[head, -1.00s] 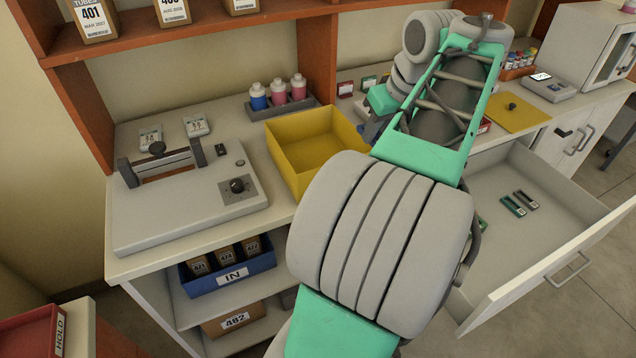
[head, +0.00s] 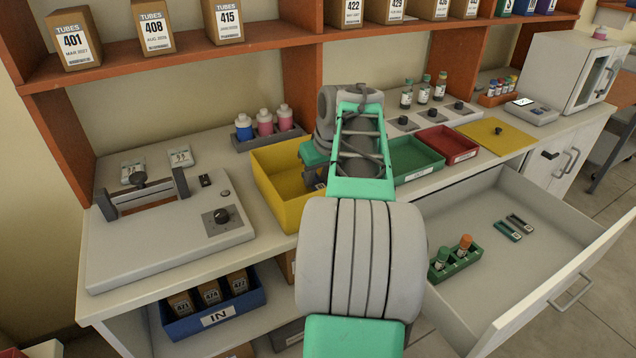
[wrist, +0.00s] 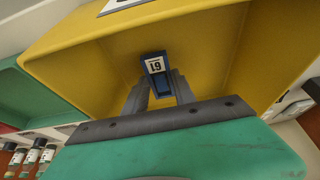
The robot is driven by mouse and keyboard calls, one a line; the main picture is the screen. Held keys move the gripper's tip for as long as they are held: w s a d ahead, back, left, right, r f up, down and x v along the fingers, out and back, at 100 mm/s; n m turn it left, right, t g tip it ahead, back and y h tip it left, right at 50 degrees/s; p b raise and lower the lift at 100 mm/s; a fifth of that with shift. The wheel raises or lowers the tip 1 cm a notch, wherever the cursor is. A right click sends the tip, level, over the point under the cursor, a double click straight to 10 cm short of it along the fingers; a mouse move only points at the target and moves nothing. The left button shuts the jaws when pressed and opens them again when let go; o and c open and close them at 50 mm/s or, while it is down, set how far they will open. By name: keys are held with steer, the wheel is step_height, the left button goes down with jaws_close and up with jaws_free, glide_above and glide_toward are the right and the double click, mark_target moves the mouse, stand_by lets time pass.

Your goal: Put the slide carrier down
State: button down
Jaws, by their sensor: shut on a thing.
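My gripper (wrist: 163,95) is shut on a blue slide carrier (wrist: 156,66) with a white label reading 19 or 61, seen in the wrist view. The carrier is between the fingertips, over or inside the yellow bin (wrist: 90,60); whether it touches the bin floor I cannot tell. In the head view the yellow bin (head: 268,180) stands on the counter, and my arm covers its right part.
A green bin (head: 418,168) and a red bin (head: 450,150) stand right of the yellow bin. A bottle rack (head: 270,138) is behind it, and a grey device (head: 165,235) is to its left. The open drawer (head: 470,205) holds a green rack with two tubes (head: 455,262).

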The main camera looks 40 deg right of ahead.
steer(key=shift+f, duration=0.6)
steer(key=shift+f, duration=0.1)
steer(key=shift+f, duration=0.15)
steer(key=c, duration=1)
jaws_free()
steer(key=shift+s+r, duration=0.1)
steer(key=shift+r, duration=0.35)
steer(key=p+v, duration=0.2)
steer(key=v, duration=0.9)
steer(key=shift+s+a+r+p, duration=0.1)
steer(key=shift+s+r+p, duration=0.15)
steer(key=shift+p, duration=0.1)
